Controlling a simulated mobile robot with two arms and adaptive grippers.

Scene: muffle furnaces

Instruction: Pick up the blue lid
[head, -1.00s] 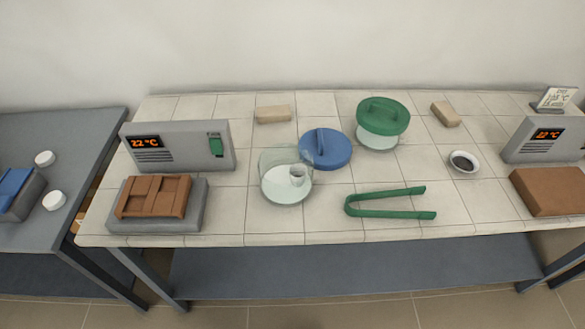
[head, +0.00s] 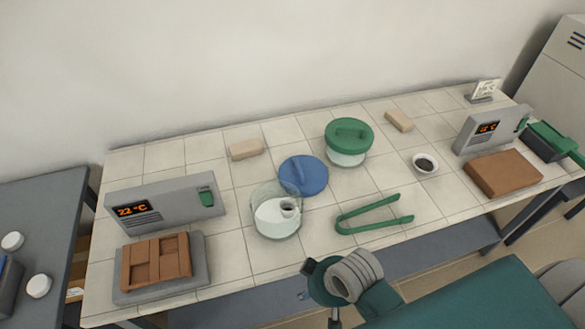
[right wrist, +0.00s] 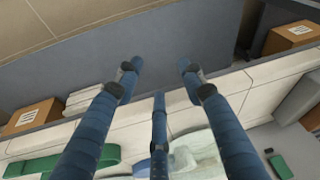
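The blue lid (head: 308,178), a round disc with a raised bar handle, lies on the tiled table. It is just behind and right of an open glass jar (head: 276,222), whose rim overlaps its edge in the head view. In the right wrist view my right gripper (right wrist: 160,68) is open, its blue fingers spread with nothing between them, near the table's front edge. The jar's glass (right wrist: 195,152) shows partly behind the fingers there. In the head view my right arm comes in at the lower right, with its fingers not clearly visible. My left gripper is not in view.
A green-lidded jar (head: 347,158) stands right of the blue lid. Green tongs (head: 372,222) lie in front. A beige block (head: 246,149) lies behind. A small dark-filled bowl (head: 425,164) is farther right. Furnace units (head: 166,207) (head: 490,130) stand at both sides.

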